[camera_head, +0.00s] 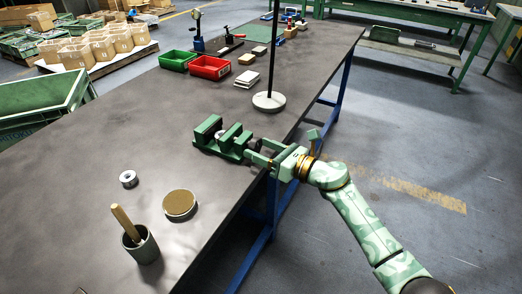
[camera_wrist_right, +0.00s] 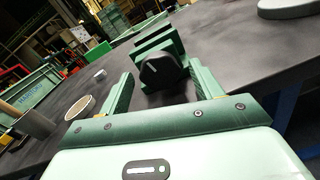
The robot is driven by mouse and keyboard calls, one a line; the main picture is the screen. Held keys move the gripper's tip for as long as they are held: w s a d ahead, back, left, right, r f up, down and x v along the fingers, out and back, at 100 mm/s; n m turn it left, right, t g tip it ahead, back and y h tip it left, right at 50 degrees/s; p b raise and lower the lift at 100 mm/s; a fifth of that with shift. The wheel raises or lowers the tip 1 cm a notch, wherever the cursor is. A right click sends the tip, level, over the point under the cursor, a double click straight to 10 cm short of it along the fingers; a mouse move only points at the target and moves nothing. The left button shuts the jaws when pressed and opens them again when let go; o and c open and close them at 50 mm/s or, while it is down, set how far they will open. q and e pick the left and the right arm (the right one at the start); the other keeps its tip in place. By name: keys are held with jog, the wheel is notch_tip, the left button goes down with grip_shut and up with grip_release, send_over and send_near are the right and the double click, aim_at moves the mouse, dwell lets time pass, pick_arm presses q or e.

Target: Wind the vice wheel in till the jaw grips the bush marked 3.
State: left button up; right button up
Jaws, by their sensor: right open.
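The green vice (camera_head: 207,133) stands on the dark bench near its right edge. It also shows in the wrist view (camera_wrist_right: 153,42). A small pale piece (camera_head: 221,134), probably a bush, sits between the vice jaws; no mark on it is readable. The vice wheel (camera_wrist_right: 163,73) is a black knob with a pale line, facing my right wrist camera. My right gripper (camera_head: 258,151) is open, its fingers pointing at the wheel from either side. I cannot tell whether they touch it. My left gripper is out of view.
A loose metal ring (camera_head: 128,178), a round tan-topped dish (camera_head: 180,204) and a dark cup (camera_head: 141,246) with a wooden handle stand in front. A lamp-like stand base (camera_head: 269,102) is behind the vice. Red (camera_head: 210,67) and green (camera_head: 177,60) bins lie farther back.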

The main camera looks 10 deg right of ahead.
jog(key=shift+w+a, duration=0.15)
jog(key=shift+a, duration=0.05)
jog(key=c, duration=1)
jog(key=shift+r, duration=0.1)
jog(key=shift+m+p, duration=0.4)
jog(key=shift+m, duration=0.2)
jog(key=shift+r+m, duration=0.1)
jog(key=shift+m, duration=0.2)
jog(key=shift+m+p, duration=0.55)
jog(key=shift+m, duration=0.25)
jog(key=m+p, duration=0.1)
jog(key=m, duration=0.1)
jog(key=shift+m, duration=0.4)
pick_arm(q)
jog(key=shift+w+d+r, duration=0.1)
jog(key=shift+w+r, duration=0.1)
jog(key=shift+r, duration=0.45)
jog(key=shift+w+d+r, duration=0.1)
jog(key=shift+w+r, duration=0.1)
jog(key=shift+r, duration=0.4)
